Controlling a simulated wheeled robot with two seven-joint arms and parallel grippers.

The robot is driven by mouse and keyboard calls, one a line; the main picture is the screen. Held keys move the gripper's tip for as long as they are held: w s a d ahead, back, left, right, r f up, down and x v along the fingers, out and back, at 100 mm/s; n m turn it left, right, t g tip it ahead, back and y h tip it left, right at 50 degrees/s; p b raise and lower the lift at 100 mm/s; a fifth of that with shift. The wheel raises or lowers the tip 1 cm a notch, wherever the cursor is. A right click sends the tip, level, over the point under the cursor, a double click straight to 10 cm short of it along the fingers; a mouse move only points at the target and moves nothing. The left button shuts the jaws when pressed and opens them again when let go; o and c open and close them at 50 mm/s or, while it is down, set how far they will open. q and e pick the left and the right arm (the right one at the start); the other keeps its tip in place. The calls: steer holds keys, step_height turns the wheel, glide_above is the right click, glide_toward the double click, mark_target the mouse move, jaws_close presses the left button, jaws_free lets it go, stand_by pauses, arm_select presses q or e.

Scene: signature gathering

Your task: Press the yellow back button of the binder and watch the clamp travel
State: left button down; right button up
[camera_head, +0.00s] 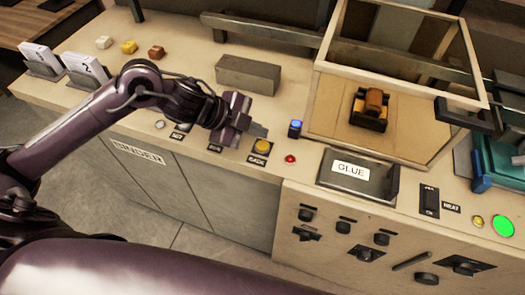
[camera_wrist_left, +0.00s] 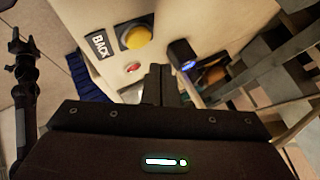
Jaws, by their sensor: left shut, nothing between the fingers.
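The yellow back button (camera_head: 261,146) sits on the counter's front edge beside a black "BACK" label (camera_head: 257,160). The button also shows in the left wrist view (camera_wrist_left: 137,38), up and to the left of the fingers. My left gripper (camera_head: 264,131) is shut and empty, just above and behind the button in the head view. The binder's front carries a "BINDER" label (camera_head: 138,151). A long grey block (camera_head: 248,75) lies on the binder top; I cannot tell whether it is the clamp. My right gripper is out of view.
A red light (camera_head: 290,159) and a blue-lit black knob (camera_head: 295,129) stand right of the button. Further right are a "GLUE" cover (camera_head: 358,177) and a glass-sided case (camera_head: 400,100). Two white stands (camera_head: 84,70) and small blocks (camera_head: 128,47) sit at the back left.

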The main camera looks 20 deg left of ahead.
mark_target(263, 146)
arm_select(q)
steer(key=shift+f+b, duration=0.35)
steer(key=shift+f, duration=0.55)
steer(key=shift+f, duration=0.1)
stand_by(1.2)
steer(key=shift+f, duration=0.3)
